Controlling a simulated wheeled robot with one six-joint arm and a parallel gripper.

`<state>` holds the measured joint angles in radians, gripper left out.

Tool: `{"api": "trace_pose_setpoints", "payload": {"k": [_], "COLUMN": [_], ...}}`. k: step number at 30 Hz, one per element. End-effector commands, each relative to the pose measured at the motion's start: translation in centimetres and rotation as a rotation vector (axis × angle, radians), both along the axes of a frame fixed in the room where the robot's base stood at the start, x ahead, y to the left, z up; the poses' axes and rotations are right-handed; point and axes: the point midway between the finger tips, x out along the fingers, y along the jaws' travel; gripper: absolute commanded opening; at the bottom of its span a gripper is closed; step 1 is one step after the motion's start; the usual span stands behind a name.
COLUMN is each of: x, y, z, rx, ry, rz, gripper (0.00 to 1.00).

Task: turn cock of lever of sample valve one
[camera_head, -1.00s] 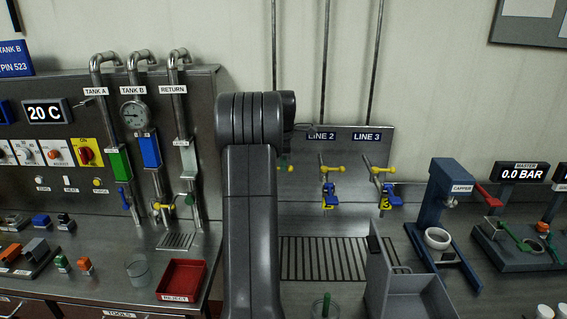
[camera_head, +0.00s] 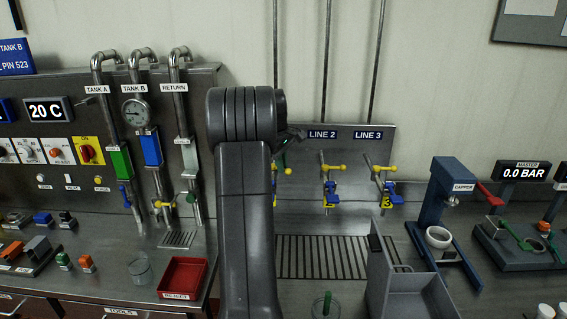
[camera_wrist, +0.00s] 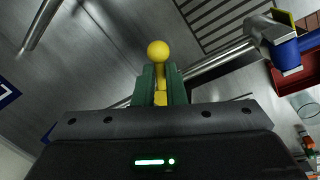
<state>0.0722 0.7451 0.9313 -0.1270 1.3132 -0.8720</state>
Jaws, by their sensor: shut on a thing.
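The yellow lever (camera_wrist: 160,87) with a round ball end stands between the green fingers of my gripper (camera_wrist: 160,84) in the wrist view. The fingers are shut on it, one on each side, and the ball sticks out past their tips. In the head view my arm covers most of the line one valve. Only a small yellow part of this valve (camera_head: 288,171) shows beside the arm, and the gripper is mostly hidden.
The line 2 valve (camera_head: 328,190) and line 3 valve (camera_head: 384,190), both blue and yellow, stand to the right. A grey bin (camera_head: 415,293) is in front of them. A red reject tray (camera_head: 182,278) lies left of my arm. A blue capper (camera_head: 452,190) stands further right.

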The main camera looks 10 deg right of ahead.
Motion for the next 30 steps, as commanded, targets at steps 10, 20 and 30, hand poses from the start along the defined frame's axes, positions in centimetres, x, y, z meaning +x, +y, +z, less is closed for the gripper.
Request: {"api": "trace_pose_setpoints", "payload": {"k": [10,20,30], "x": [-0.6,-0.8,-0.7], "y": [1.1,2.3,3.2], "z": [0.1,0.1,0.1], "rx": [0.000,0.000,0.001], "ry": [0.000,-0.001,-0.003], "rz": [-0.328,-0.638,-0.895], "gripper": [0.00,0.00,0.00]}}
